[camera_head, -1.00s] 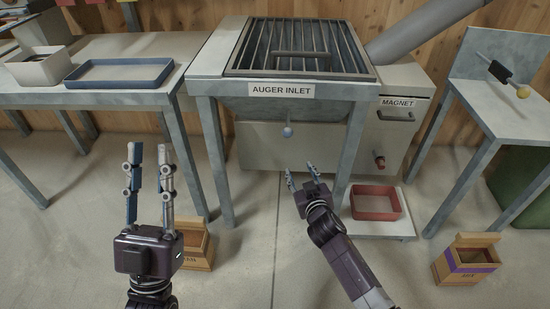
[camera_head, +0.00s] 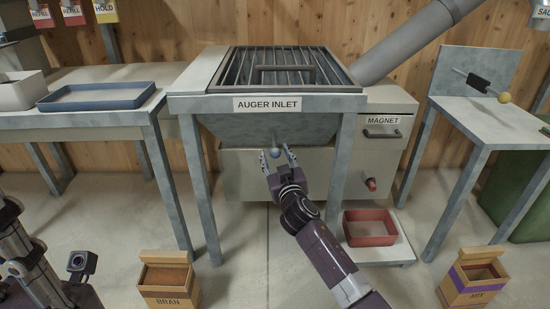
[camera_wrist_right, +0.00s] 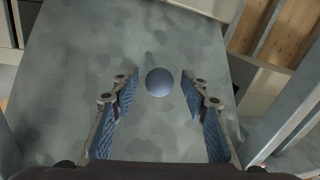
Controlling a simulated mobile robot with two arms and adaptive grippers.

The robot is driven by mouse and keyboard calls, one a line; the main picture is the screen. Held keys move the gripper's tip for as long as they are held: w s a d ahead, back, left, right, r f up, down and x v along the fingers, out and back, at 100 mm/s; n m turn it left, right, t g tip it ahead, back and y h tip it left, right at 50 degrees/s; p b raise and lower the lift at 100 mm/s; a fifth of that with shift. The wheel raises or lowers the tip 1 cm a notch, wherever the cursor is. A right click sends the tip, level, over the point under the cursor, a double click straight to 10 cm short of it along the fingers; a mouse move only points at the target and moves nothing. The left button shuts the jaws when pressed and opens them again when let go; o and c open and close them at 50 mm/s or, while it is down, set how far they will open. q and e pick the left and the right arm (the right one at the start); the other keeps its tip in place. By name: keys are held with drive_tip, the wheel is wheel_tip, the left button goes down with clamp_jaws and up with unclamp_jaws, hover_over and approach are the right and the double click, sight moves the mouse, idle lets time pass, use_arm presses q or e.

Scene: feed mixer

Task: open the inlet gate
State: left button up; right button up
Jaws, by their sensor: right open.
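The auger inlet (camera_head: 268,104) is a grey stand with a barred top and a hopper below. A round blue-grey knob (camera_head: 276,153) sits low on the hopper's front, apparently the handle of the inlet gate. In the right wrist view the knob (camera_wrist_right: 160,82) lies between the fingertips against a mottled grey plate (camera_wrist_right: 120,45). My right gripper (camera_head: 277,158) is open at the knob, a finger on each side with gaps and no visible contact. Parts of my left arm show at the lower left edge, cut off; I cannot make out the jaw state there.
The inlet's legs stand on both sides of my right arm. A magnet box (camera_head: 383,120) with a red knob is at the right. A red tray (camera_head: 370,240) sits low on a stand. A bran box (camera_head: 167,300) and a mix box (camera_head: 480,298) stand on the floor.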

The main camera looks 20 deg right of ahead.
drive_tip(key=shift+w, duration=0.35)
drive_tip(key=shift+c, duration=0.7)
clamp_jaws()
